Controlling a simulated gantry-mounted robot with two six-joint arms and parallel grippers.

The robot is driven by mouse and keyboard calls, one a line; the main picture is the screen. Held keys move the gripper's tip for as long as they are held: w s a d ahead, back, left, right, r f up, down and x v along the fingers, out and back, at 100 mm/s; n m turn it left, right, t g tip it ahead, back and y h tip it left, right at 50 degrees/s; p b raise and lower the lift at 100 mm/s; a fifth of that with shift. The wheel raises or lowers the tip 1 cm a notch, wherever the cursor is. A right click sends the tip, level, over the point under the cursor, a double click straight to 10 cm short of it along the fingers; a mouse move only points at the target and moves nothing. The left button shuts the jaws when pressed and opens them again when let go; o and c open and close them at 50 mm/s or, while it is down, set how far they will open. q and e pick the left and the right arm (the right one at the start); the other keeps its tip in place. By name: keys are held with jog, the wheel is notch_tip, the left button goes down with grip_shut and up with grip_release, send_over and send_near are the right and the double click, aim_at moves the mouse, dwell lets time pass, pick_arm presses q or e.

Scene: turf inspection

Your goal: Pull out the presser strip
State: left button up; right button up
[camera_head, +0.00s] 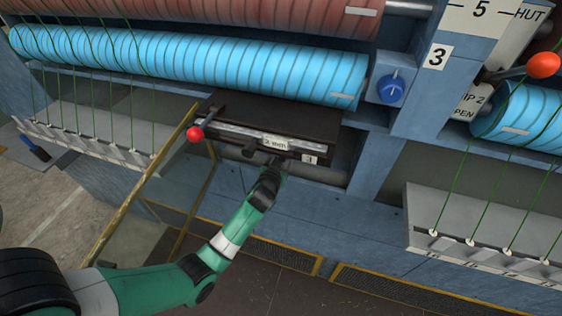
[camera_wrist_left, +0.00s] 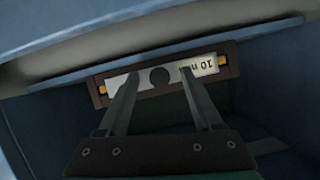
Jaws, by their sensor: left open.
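In the head view a metal strip (camera_head: 235,130) with a white "mm" label lies along the front of a dark box (camera_head: 290,115) under the blue roller. My left gripper (camera_head: 273,165) is just below that front, near a small "3" plate. In the left wrist view a pale strip (camera_wrist_left: 147,82) with an upside-down "10 mm" label sits in a dark brown frame. A dark round knob (camera_wrist_left: 160,77) is at its middle. My left gripper's open fingers (camera_wrist_left: 160,83) appear on either side of the knob; contact cannot be told. The right gripper is not in view.
A lever with a red ball (camera_head: 195,133) stands left of the box. A yellow-edged clear panel (camera_head: 140,210) is beside my left arm. A blue dial (camera_head: 391,89) is on the right post. Grey ledges with green yarns lie on both sides.

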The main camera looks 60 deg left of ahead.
pick_arm(q)
grip_shut()
dwell(0.3)
dwell(0.4)
